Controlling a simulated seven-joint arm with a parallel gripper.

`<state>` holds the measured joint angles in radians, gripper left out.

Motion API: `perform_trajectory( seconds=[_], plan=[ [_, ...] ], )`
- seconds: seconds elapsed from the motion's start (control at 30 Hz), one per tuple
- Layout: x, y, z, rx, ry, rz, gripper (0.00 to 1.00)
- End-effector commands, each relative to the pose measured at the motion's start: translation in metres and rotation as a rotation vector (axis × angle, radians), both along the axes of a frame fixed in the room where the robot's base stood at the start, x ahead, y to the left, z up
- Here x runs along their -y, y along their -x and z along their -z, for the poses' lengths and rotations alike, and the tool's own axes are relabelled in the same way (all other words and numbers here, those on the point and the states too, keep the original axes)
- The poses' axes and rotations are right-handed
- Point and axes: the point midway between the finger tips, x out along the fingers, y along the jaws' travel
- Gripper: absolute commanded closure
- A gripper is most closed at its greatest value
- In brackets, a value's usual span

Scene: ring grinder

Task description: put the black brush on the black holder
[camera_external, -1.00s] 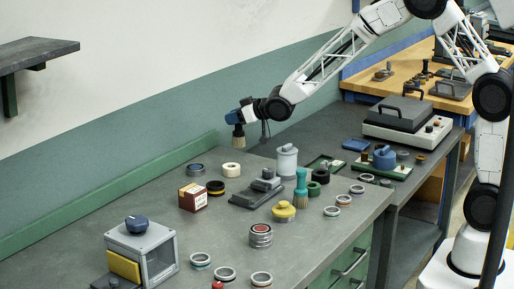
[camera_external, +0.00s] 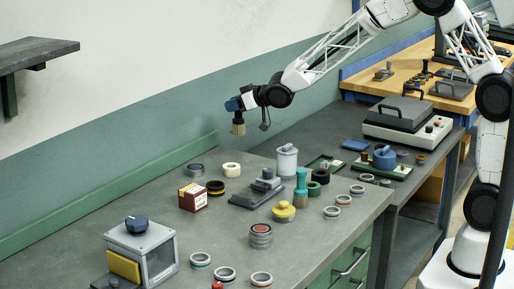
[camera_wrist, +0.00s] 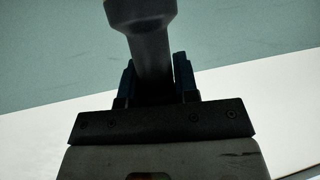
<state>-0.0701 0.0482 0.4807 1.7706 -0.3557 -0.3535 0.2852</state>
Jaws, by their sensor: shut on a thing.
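My gripper (camera_external: 235,104) is shut on the black brush (camera_external: 238,121) and holds it in the air above the back of the bench, near the wall. The brush hangs upright, with tan bristles pointing down. In the wrist view its dark handle (camera_wrist: 143,50) stands between the two fingers of my gripper (camera_wrist: 157,75). A short black ring-shaped piece (camera_external: 321,175), which looks like the black holder, sits on the bench to the right, behind a similar dark green piece (camera_external: 313,189). My gripper is well to the left of it and higher. Its opening is too small to make out.
A green brush (camera_external: 301,184) stands upright just left of the green piece. Several rings lie along the front edge. The back left bench is clear.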

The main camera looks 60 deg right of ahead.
Motion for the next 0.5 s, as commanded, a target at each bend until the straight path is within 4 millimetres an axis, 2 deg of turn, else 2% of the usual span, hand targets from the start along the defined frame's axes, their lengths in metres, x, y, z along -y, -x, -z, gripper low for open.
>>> perform_trajectory(
  seconds=[0.27,0.5],
  plan=[
    [0.001,0.001,0.0,0.0,0.0,-0.001,1.0],
    [0.008,0.014,-0.005,0.0,0.001,-0.019,1.0]
  ],
)
